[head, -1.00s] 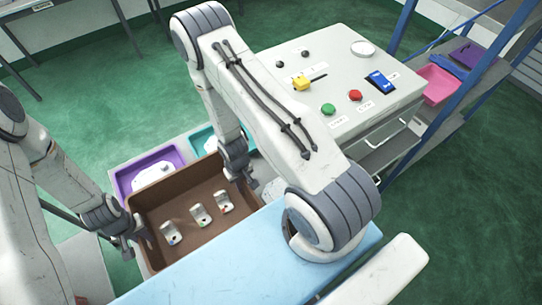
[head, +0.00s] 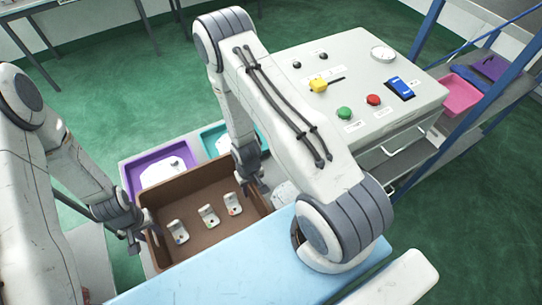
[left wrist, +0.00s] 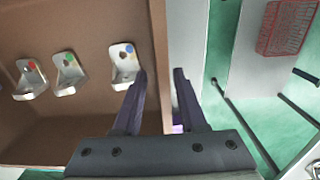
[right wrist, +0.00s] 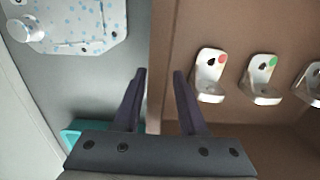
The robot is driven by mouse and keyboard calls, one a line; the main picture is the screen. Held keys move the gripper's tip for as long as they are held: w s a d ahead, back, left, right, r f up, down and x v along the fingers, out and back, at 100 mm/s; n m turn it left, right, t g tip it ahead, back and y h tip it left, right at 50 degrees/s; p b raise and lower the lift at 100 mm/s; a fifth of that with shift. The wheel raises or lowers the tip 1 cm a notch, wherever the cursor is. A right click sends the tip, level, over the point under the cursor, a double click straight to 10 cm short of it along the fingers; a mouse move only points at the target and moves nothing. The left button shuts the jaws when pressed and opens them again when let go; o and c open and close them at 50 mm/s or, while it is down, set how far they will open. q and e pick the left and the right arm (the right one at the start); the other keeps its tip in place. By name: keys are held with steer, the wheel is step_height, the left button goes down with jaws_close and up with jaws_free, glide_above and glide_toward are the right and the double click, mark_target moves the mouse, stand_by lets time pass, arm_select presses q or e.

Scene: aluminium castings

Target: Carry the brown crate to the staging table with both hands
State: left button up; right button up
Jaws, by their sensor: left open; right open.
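The brown crate (head: 205,242) stands open on a grey surface, with three small metal castings inside: left (head: 178,231), middle (head: 208,215) and right (head: 234,203). They bear blue, green and red dots in the left wrist view. My left gripper (head: 134,236) is at the crate's left wall. It is open, and in the left wrist view its fingers (left wrist: 158,100) lie either side of the wall. My right gripper (head: 254,182) is open at the opposite wall, its fingers (right wrist: 158,100) either side of that wall. Which surface is the staging table, I cannot tell.
A purple tray (head: 133,180) and a teal tray (head: 213,151) sit behind the crate. A control box (head: 345,70) with buttons stands beyond, beside a blue-framed rack with a pink bin (head: 460,97). A pale blue surface (head: 260,262) lies in front. Green floor is open at the back.

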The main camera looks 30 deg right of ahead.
arm_select(q)
step_height(320, 180, up, 10)
steer(key=shift+r, duration=0.5)
arm_select(e)
steer(key=shift+r, duration=0.15)
step_height(320, 180, up, 12)
steer(key=shift+f, duration=0.15)
steer(key=shift+a, duration=0.1)
